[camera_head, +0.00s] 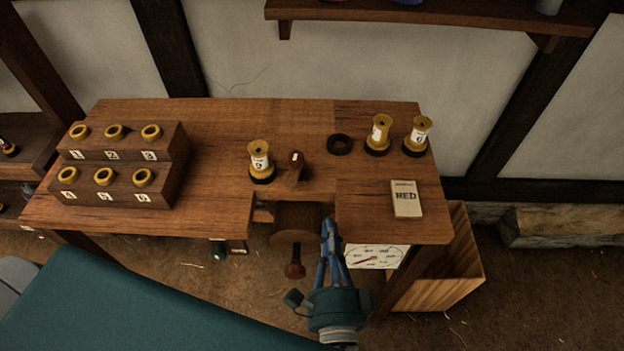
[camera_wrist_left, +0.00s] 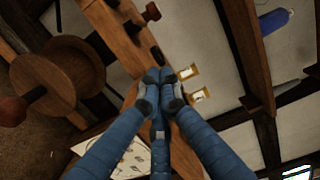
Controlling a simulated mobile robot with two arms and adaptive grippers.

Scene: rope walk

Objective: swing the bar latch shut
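I cannot clearly make out which part is the bar latch. A short dark wooden lever with a pale-marked tip (camera_head: 295,166) stands upright at the table's front notch; a dark knob on a wooden piece (camera_wrist_left: 151,12) shows at the top of the left wrist view. Below the notch hangs a wooden drum (camera_head: 297,218) with a crank knob (camera_head: 294,270); the drum also shows in the left wrist view (camera_wrist_left: 55,78). My left gripper (camera_head: 328,226) is in front of the table edge, right of the drum. Its fingers (camera_wrist_left: 160,82) come together with nothing visible between them. My right gripper is not in view.
A stepped rack (camera_head: 120,160) with several yellow-rimmed numbered holes stands on the table's left. A dial sheet (camera_head: 376,257) and wooden crate (camera_head: 440,285) lie lower right.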

